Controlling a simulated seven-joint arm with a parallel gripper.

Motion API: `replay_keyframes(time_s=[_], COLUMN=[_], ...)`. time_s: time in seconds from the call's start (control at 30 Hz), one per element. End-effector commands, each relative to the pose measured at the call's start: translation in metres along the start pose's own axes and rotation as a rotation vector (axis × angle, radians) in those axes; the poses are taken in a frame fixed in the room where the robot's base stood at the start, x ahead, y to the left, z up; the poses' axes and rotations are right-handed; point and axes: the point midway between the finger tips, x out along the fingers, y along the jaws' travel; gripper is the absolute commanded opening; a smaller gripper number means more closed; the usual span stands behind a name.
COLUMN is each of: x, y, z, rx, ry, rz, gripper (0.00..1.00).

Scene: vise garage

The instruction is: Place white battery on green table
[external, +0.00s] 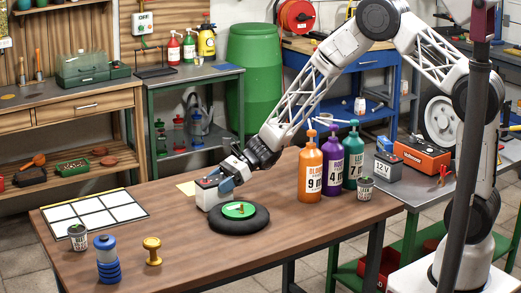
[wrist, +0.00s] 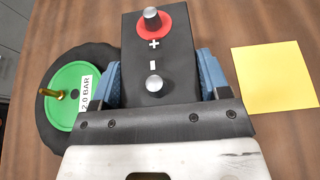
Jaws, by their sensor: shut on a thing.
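The white battery (external: 208,199) stands upright at the wooden table, just behind and left of a black tyre with a green hub. I cannot tell whether it touches the tabletop. My gripper (external: 220,182) is shut on it from above. In the wrist view the battery's dark top (wrist: 150,60) shows a plus terminal with a red ring and a minus terminal, with the blue fingers of my gripper (wrist: 158,88) on either side. A grey-topped table with a green frame (external: 411,196) stands at the right. Another table with a green frame (external: 146,117) stands at the back left.
The tyre with green hub (external: 236,217) is close to the battery; a yellow sheet (wrist: 275,78) lies on the other side. Orange (external: 310,172), purple and green pump bottles stand between the battery and the right table, which holds a 12 V battery (external: 388,167) and an orange box (external: 422,153).

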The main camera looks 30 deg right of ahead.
Motion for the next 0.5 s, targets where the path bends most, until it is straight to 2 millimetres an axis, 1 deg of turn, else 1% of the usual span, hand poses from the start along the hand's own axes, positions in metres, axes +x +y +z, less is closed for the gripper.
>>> replay_keyframes(time_s=[0.17,0.2,0.37,0.5], x=[0.0007,0.0012,0.001,0.001], y=[-0.0006,0.0001,0.0001,0.0001], z=[-0.0009,-0.0028,-0.0025,-0.0025], rx=[-0.001,0.0,0.0,0.0], ry=[-0.001,0.0,0.0,0.0], rz=[-0.001,0.0,0.0,0.0], gripper=[0.09,0.71,0.95,0.95])
